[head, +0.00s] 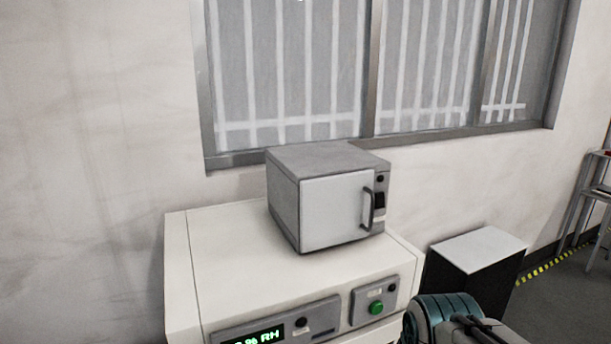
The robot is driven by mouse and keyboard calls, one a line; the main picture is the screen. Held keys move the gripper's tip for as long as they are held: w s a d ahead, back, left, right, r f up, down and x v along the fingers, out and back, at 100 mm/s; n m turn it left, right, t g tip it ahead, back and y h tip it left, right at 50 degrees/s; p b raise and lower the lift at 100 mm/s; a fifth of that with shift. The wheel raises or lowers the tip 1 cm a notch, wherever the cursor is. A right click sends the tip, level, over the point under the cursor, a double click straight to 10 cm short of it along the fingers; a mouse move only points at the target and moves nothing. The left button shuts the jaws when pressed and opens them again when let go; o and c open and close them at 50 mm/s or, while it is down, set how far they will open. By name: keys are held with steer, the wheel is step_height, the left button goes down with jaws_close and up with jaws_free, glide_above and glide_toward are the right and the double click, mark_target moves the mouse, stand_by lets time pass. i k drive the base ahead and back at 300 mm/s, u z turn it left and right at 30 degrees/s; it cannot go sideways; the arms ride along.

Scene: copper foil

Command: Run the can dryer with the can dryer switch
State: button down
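A grey box-shaped oven-like unit (325,200) with a shut pale door and a dark vertical handle stands on top of a white cabinet (215,275). The unit has a dark control and a small knob at its right front edge. The cabinet's front has a panel with a lit green RH display and a dark knob. Beside it, a smaller grey panel holds a round green button (376,307). No readable label shows which of these is the can dryer or its switch. Part of my arm shows at the bottom right, near the cabinet's right side; my gripper is not in view.
A low block with a white top (478,247) and black side stands right of the cabinet. A barred window (290,80) is in the wall behind. A metal rack (592,195) is at the far right. Open floor with a yellow-black strip shows at the right.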

mark_target(379, 197)
steer(key=u, duration=1.15)
steer(key=k, duration=0.7)
steer(key=z, duration=0.95)
steer(key=i, duration=0.5)
steer(key=z, duration=0.05)
